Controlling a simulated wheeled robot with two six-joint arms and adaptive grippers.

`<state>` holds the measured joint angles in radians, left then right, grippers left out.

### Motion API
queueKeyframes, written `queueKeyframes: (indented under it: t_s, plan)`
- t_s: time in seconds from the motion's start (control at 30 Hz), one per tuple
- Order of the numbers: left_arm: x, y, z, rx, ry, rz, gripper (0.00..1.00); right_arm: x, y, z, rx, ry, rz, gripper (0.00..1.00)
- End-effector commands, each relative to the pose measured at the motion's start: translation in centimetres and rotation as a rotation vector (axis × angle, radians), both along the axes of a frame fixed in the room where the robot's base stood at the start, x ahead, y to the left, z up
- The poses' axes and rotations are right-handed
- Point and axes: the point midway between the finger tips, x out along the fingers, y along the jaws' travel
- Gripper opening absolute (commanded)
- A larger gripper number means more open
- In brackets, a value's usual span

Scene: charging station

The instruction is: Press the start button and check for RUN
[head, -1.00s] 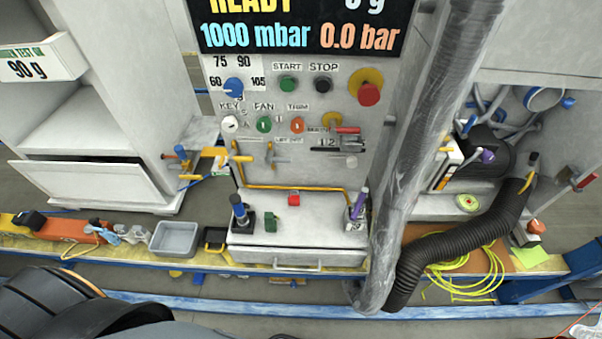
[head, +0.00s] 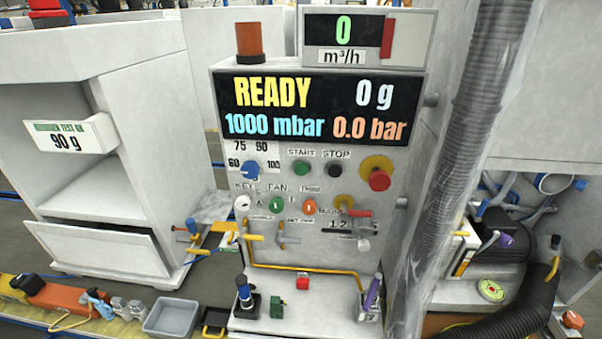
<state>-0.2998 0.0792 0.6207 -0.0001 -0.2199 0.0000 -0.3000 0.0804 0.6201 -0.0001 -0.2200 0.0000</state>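The green START button (head: 301,168) sits on the white control panel (head: 400,190), under its printed label. The black STOP button (head: 333,170) is just right of it. A red emergency knob on a yellow base (head: 379,179) is further right. The display (head: 318,108) above reads READY, 0 g, 1000 mbar and 0.0 bar. RUN does not show on it. Neither of my grippers shows in the head view.
A blue dial (head: 250,169) and small coloured knobs share the panel. A thick grey hose (head: 470,150) runs down its right side. A grey tray (head: 172,317) lies at the lower left. A flow readout (head: 357,35) shows 0 m³/h.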

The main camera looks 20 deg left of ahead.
Motion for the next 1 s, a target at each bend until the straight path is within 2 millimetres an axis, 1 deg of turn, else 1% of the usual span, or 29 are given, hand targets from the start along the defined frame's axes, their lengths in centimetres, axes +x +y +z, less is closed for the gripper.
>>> queueKeyframes:
  t_s: [0.3,0.37,0.77,0.8,1.0]
  plan:
    - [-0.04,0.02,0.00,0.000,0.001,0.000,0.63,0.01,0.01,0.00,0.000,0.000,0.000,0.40]
    - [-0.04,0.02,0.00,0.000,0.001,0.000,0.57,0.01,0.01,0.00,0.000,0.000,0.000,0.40]
    - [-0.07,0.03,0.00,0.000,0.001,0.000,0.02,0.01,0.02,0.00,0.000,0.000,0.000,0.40]
    - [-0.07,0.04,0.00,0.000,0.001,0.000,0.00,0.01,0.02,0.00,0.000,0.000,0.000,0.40]
    - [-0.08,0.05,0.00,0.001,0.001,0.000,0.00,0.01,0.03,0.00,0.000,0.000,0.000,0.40]
